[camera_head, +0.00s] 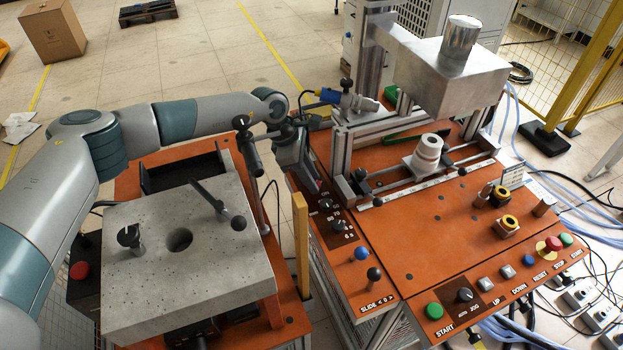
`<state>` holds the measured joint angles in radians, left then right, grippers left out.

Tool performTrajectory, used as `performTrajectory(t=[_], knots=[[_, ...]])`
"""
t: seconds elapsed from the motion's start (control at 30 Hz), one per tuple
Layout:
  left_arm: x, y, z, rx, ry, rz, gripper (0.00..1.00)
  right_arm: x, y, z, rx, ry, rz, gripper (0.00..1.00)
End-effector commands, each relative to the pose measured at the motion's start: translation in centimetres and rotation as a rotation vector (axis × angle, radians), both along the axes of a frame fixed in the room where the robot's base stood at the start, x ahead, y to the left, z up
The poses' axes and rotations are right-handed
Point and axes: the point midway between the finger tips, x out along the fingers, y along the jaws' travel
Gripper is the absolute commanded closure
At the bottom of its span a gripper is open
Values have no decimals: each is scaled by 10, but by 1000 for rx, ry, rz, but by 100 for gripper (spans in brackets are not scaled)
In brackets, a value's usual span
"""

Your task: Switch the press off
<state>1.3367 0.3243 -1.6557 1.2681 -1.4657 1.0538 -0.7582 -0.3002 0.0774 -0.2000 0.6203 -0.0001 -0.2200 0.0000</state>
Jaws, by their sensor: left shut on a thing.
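The press (448,75) stands on an orange bench (420,240), its grey metal head over a light cylindrical part (427,152). Its front panel carries a green START button (434,311), a black AUTO/JOG knob (464,296), several more buttons and a red mushroom button (552,244). A side panel (333,222) with small black knobs runs along the left edge. My left gripper (312,184) reaches down at the upper end of this side panel. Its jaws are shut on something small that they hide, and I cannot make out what. My right gripper is out of view.
A grey stone-like block (190,262) on a second orange bench stands at left, with a lever (217,204) on top. A wooden post (300,243) rises between the benches. Rings (507,224) sit on the press bench. Cables lie on the floor at right.

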Motion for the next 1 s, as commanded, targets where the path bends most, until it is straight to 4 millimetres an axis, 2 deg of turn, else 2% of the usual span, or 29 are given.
performTrajectory(t=[0.2,0.6,0.63,0.7,1.0], knots=[[0,0,1,0,-2,60,98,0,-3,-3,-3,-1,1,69],[1,0,1,0,-2,70,98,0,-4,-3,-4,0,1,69],[1,0,1,0,-2,70,68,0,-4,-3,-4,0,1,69],[0,0,1,0,-1,70,57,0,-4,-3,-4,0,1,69],[0,0,1,1,-1,69,57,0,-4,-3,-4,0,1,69]])
